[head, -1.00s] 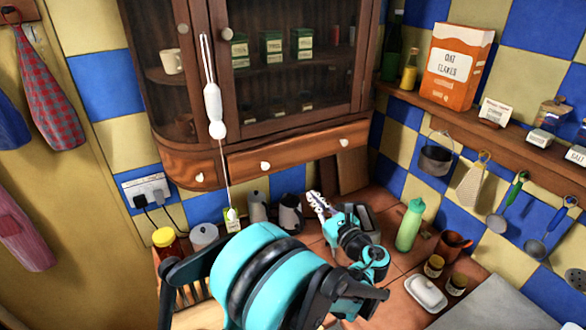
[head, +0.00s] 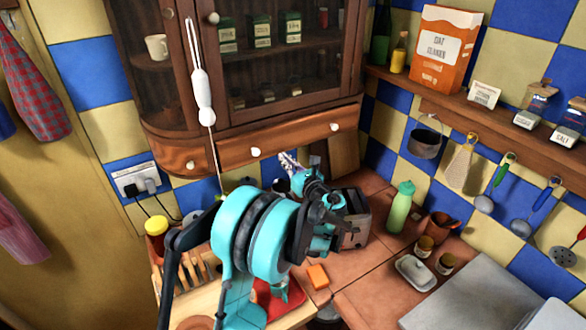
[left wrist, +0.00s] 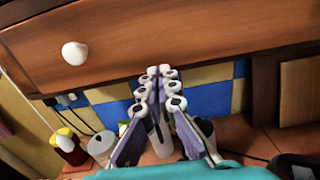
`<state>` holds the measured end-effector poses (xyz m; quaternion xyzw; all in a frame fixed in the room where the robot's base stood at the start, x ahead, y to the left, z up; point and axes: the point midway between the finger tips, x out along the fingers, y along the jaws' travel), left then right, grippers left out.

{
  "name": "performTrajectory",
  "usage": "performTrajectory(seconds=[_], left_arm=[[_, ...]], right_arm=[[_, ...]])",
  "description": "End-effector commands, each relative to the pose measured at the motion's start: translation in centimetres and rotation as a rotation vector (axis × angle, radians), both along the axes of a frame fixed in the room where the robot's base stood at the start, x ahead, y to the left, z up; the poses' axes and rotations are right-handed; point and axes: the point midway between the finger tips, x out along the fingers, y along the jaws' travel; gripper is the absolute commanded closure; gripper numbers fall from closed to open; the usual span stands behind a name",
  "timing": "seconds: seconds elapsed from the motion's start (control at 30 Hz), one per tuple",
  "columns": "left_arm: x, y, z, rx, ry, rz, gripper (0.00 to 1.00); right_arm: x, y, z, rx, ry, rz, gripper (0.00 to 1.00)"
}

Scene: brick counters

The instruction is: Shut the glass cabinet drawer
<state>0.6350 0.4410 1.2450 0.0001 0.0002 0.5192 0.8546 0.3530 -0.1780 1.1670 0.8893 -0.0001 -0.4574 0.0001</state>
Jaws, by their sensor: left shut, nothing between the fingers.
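The glass cabinet (head: 222,110) hangs on the wall in the head view. Its wooden drawer (head: 294,139), with two white knobs (head: 255,152), runs along the bottom; how far it stands out is hard to tell. My left gripper (head: 290,161) is shut and empty, with its fingertips just below the drawer's lower edge in the picture. In the left wrist view the drawer front (left wrist: 180,38) fills the top, with one white knob (left wrist: 75,53) at left. The gripper fingers (left wrist: 161,76) point up towards its lower edge; contact is not clear. My right gripper is out of view.
A toaster (head: 355,225), a green bottle (head: 399,207) and small jars (head: 424,246) stand on the counter. A shelf (head: 450,105) with packets is at right.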

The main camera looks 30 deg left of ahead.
Motion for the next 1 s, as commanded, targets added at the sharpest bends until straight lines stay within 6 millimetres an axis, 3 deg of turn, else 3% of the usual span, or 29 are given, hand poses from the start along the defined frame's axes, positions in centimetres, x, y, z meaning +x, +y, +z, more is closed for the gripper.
performTrajectory(seconds=[0.53, 0.77, 1.0], left_arm=[[0.5, 1.1, 0.0, 0.000, 0.000, 0.001, 1.00], [1.7, 3.4, -0.1, 0.000, 0.000, 0.001, 1.00], [1.7, 3.4, 0.0, 0.000, 0.000, 0.001, 1.00]], right_arm=[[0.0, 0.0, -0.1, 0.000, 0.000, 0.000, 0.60], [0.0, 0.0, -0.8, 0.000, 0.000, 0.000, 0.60], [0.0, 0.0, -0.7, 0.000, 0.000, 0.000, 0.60]])
